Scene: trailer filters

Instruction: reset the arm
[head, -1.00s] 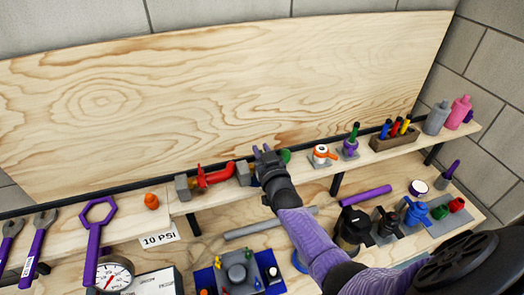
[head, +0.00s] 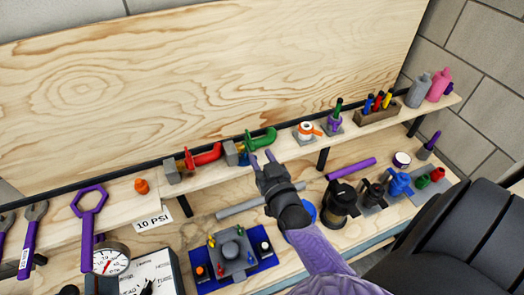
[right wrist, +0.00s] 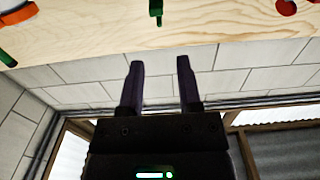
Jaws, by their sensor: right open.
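My right gripper (head: 262,160) is open and empty in the head view, in front of the upper shelf edge. A green-handled valve (head: 264,138) is just beyond its fingertips, and I see no contact. A red-handled valve (head: 204,156) sits further left on the same shelf. In the right wrist view my two dark fingers (right wrist: 160,85) stand apart with nothing between them. My left gripper is not in view.
The upper shelf also holds an orange-white valve (head: 306,130), a marker block (head: 378,112) and bottles (head: 438,86). Below are a grey pipe (head: 240,207), a purple tube (head: 351,168), a black filter housing (head: 340,203) and a blue-based manifold (head: 232,255). A purple ring wrench (head: 88,225) is at left.

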